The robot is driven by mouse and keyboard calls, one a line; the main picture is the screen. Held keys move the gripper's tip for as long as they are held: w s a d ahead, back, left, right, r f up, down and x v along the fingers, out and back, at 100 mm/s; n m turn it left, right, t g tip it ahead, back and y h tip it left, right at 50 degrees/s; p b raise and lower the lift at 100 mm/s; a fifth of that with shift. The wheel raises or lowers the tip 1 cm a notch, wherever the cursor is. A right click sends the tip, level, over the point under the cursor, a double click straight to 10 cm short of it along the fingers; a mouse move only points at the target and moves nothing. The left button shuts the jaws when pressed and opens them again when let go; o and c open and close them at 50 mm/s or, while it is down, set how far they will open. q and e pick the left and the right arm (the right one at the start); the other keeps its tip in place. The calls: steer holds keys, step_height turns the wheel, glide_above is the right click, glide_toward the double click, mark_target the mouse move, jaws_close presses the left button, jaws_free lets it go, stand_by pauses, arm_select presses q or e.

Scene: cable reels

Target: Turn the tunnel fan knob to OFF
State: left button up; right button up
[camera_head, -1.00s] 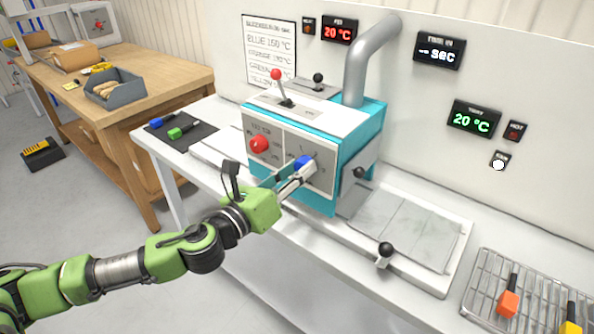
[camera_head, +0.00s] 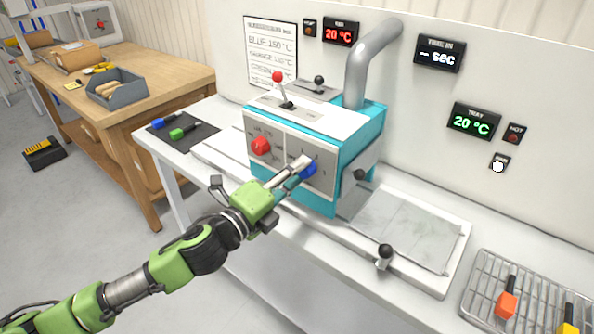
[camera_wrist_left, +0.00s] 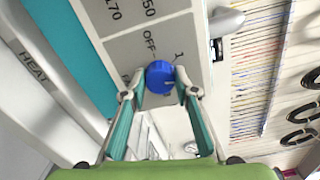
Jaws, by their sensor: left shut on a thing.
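The blue knob (camera_head: 310,170) is on the right half of the grey front panel of the teal machine (camera_head: 349,150). In the left wrist view the blue knob (camera_wrist_left: 160,77) sits beside the printed OFF and 1 marks, with a pale pointer line that I cannot read surely. My left gripper (camera_head: 301,169) has its fingers on either side of this knob and is shut on it; its fingers (camera_wrist_left: 157,88) also show in the wrist view. A red knob (camera_head: 261,146) is on the panel's left half. My right gripper is not in view.
A red-tipped lever (camera_head: 278,77) stands on top of the machine. Black-knobbed handles, one of them in front of the tray plate (camera_head: 385,251), are to its right. A wire rack (camera_head: 480,285) with coloured tools lies at the right. A wooden workbench (camera_head: 150,90) is behind left.

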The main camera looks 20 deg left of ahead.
arm_select(q)
steer(key=shift+d+f+n+p, duration=0.15)
steer(key=shift+n+p, duration=2.3)
steer(key=shift+n, duration=2.7)
steer(key=shift+f+n+p, duration=0.15)
steer(key=shift+n+p, duration=2.3)
steer(key=shift+n, duration=2.7)
steer(key=o, duration=1.1)
steer(key=v, duration=1.2)
